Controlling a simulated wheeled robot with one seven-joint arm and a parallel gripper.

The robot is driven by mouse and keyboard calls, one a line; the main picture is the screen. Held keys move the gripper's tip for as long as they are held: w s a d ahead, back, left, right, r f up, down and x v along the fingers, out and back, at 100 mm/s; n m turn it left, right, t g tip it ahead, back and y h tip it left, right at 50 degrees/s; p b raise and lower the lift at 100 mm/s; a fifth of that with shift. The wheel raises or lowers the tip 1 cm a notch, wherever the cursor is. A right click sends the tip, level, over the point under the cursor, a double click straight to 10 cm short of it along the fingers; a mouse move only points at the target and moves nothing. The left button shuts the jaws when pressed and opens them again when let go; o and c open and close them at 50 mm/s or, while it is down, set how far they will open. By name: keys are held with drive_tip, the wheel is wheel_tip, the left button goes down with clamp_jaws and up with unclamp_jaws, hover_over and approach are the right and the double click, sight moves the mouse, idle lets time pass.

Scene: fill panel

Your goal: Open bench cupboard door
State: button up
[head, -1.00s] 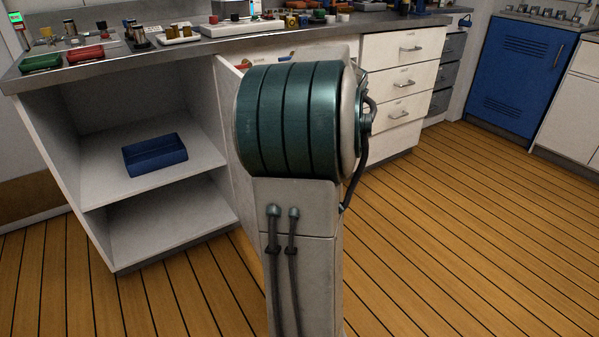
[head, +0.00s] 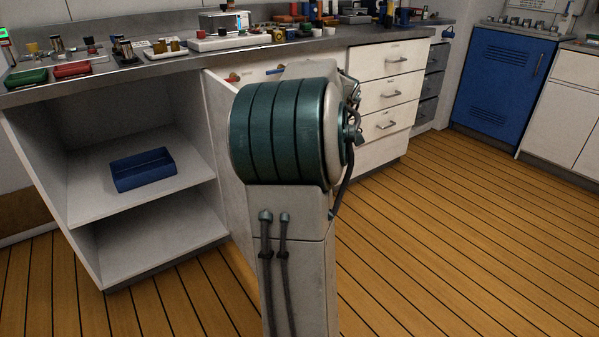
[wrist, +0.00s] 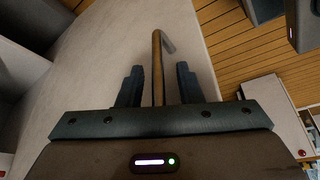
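The bench cupboard (head: 64,155) stands open at the left of the head view, its two shelf spaces showing. Its pale door (head: 222,115) is swung out from the right side of the opening, partly hidden behind my arm. In the wrist view, the door face (wrist: 95,65) fills the left and middle, with a bar handle (wrist: 157,65) on it. My gripper (wrist: 160,84) is open, with one finger on each side of the handle. Gaps show between the handle and both fingers. My gripper is hidden in the head view.
A blue tray (head: 143,170) sits on the cupboard's middle shelf. The benchtop (head: 175,62) carries several small items and trays. White drawers (head: 386,92) stand right of the door, and a blue cabinet (head: 503,85) stands farther back. The wooden floor (head: 450,240) at right is clear.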

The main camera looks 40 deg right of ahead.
drive_tip(key=p+v, duration=0.6)
drive_tip(key=v, duration=0.7)
drive_tip(key=shift+r, duration=0.4)
drive_tip(key=shift+s, duration=0.1)
